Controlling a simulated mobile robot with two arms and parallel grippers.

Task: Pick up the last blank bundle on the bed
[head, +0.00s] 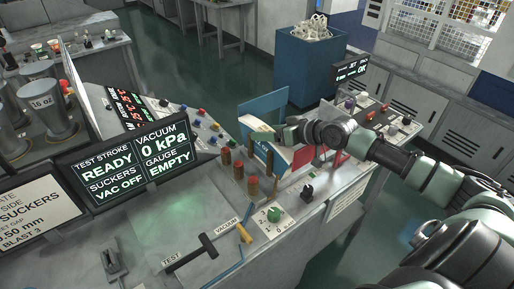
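A pale, curved stack of paper blanks (276,153) with a blue printed face stands on the machine bed in the middle of the head view, between upright blue and red plates. My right arm reaches in from the right. My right gripper (284,134) is at the top edge of this stack, touching or very close to it. Its fingertips are small and partly hidden against the blanks, so I cannot tell whether they are closed on it. My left gripper is not in view.
A blue plate (262,110) rises behind the stack and a red plate (303,157) stands to its right. A display (130,160) reads VAC OFF and EMPTY. A blue bin (308,70) stands behind.

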